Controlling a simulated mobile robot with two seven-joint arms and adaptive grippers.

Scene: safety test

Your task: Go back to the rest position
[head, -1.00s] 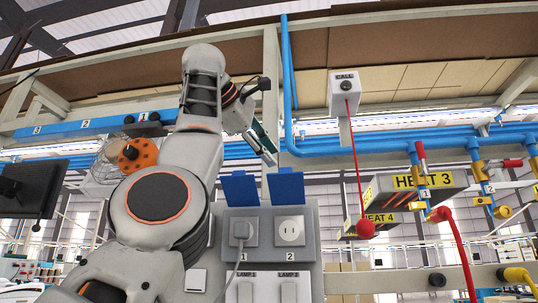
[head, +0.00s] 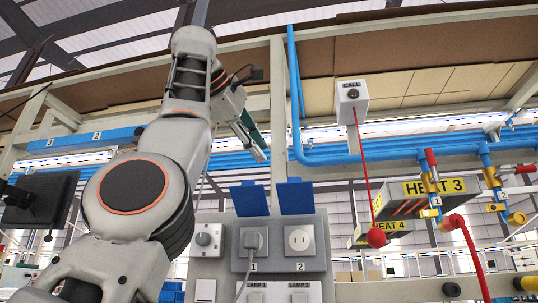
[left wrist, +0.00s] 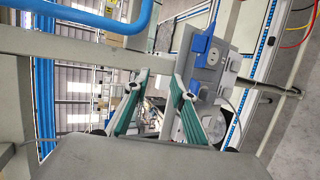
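My left arm rises from the lower left of the head view and bends over at the top. My left gripper (head: 256,142) points down to the right, above the socket panel (head: 222,270). In the left wrist view its two green-sided fingers (left wrist: 158,82) are apart, with nothing held between them. The gripper stays clear of the panel. My right gripper is in neither view.
The panel has two sockets under raised blue covers (head: 296,197), a plug (head: 252,240) in socket 1 and a dial (head: 206,239). Blue pipes (head: 370,156), a call box (head: 351,98) with a red cord and a heater (head: 426,192) are to the right. A dark monitor (head: 40,199) is at left.

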